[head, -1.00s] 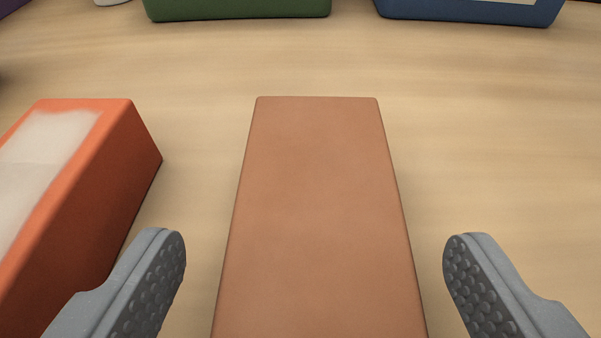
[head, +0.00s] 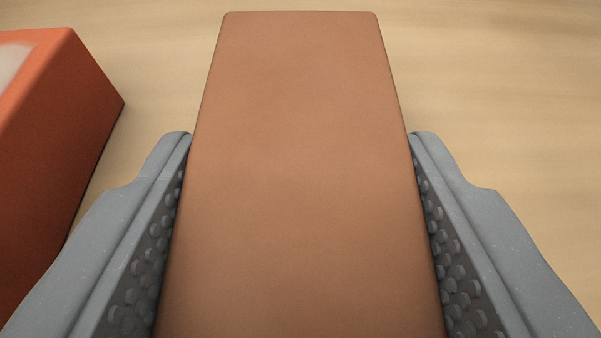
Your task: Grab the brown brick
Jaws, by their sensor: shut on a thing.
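The brown brick (head: 300,170) fills the middle of the head view, its long plain top face running away from me. My gripper (head: 300,140) is shut on it, with one grey finger against its left side and the other against its right side. The studded finger pads face the brick. The brick's near end is cut off by the bottom of the picture, and its underside is hidden.
An orange-red brick (head: 75,115) with a pale patch on top stands close by on the left, beside my left finger. The wooden table (head: 500,80) is clear beyond the brown brick and to the right.

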